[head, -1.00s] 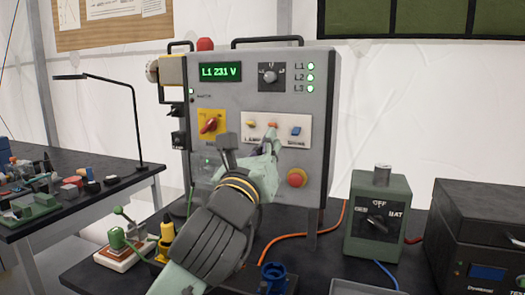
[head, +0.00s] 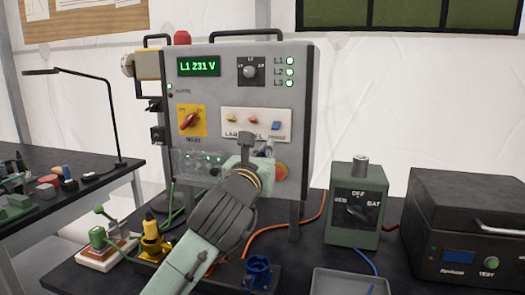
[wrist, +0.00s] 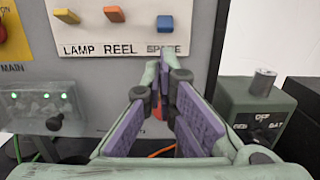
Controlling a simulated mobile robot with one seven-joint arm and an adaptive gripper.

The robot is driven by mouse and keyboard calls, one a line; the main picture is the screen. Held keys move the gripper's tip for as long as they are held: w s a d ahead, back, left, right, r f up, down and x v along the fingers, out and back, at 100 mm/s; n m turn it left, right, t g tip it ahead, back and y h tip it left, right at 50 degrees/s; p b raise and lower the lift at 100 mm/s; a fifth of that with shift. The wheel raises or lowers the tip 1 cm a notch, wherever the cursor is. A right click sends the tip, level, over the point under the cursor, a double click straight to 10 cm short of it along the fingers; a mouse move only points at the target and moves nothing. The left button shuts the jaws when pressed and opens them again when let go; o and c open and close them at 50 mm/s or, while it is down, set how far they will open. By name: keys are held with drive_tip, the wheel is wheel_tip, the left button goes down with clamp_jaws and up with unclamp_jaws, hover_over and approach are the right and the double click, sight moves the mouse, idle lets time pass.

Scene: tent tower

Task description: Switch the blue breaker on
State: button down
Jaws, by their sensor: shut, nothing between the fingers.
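The blue breaker (head: 276,125) is the rightmost of three small levers on a white label plate (head: 230,133) on the grey cabinet. In the wrist view the blue breaker (wrist: 165,22) is above the word SPARE, and its lever sits lower than the other two. The yellow breaker (wrist: 67,16) is over LAMP and the orange breaker (wrist: 115,14) over REEL. My gripper (head: 256,141) is shut and empty, in front of the plate's lower edge. In the wrist view my gripper's tips (wrist: 166,68) are below the blue breaker, apart from it in the picture, and partly cover SPARE.
A yellow-plated red rotary switch (head: 190,120) is to the left. A green box (head: 357,205) and a black case (head: 470,235) stand to the right.

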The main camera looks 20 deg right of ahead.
sight(275, 137)
drive_tip(key=p+x, duration=0.1)
drive_tip(key=x, duration=0.4)
